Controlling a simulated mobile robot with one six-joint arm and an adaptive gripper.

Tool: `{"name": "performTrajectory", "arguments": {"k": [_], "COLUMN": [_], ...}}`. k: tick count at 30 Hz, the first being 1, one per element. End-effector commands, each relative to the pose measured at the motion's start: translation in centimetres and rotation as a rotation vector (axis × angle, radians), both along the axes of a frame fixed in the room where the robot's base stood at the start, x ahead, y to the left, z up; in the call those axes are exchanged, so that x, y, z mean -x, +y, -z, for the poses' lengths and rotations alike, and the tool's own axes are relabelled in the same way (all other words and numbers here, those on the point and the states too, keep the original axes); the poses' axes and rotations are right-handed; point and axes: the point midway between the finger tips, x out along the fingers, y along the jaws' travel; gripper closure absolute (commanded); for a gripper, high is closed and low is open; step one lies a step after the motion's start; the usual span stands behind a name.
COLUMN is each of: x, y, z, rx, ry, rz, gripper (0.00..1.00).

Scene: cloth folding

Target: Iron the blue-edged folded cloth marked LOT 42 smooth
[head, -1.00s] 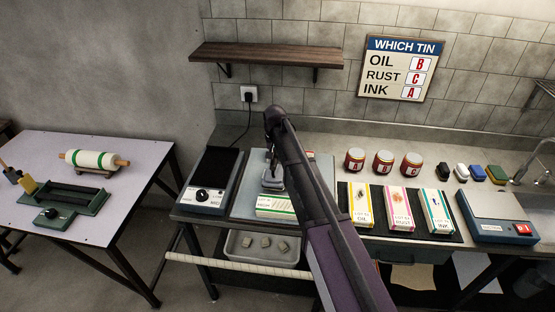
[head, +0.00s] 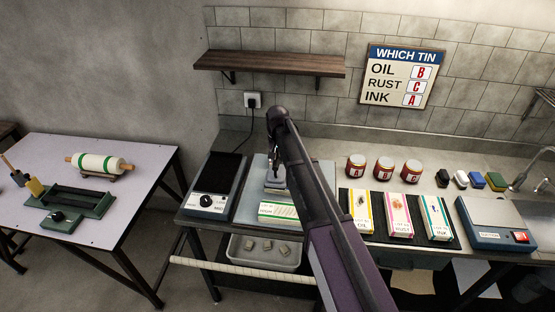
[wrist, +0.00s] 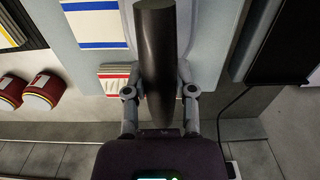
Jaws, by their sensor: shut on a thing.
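My gripper (wrist: 158,98) is shut on the dark round handle (wrist: 155,50) of the iron, over the pale pressing board (head: 246,207). The iron's grey base (head: 274,183) shows beside my arm in the head view; whether it touches cloth cannot be told. The blue-edged cloth (wrist: 97,28) lies beside the handle in the wrist view, to the left, partly cut off by the frame. Its LOT mark is not visible there, and my arm hides it in the head view. A red-edged cloth (wrist: 113,79) lies nearer the wall. A green-edged cloth (head: 279,211) lies at the board's front.
A dark-topped unit with a dial (head: 212,190) stands left of the board. Stained cloth strips (head: 400,213) on a black mat and several tins (head: 385,168) are on the right. A side table (head: 120,160) holds a roller. A tray (head: 266,252) sits below.

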Motion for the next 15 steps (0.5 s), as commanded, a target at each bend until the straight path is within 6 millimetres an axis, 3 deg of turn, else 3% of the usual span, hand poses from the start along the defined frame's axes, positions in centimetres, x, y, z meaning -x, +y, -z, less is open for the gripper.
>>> {"name": "performTrajectory", "arguments": {"k": [15], "x": [0.0], "y": [0.0], "z": [-2.7], "rx": [0.000], "ry": [0.000], "rz": [0.000], "gripper": [1.00]}}
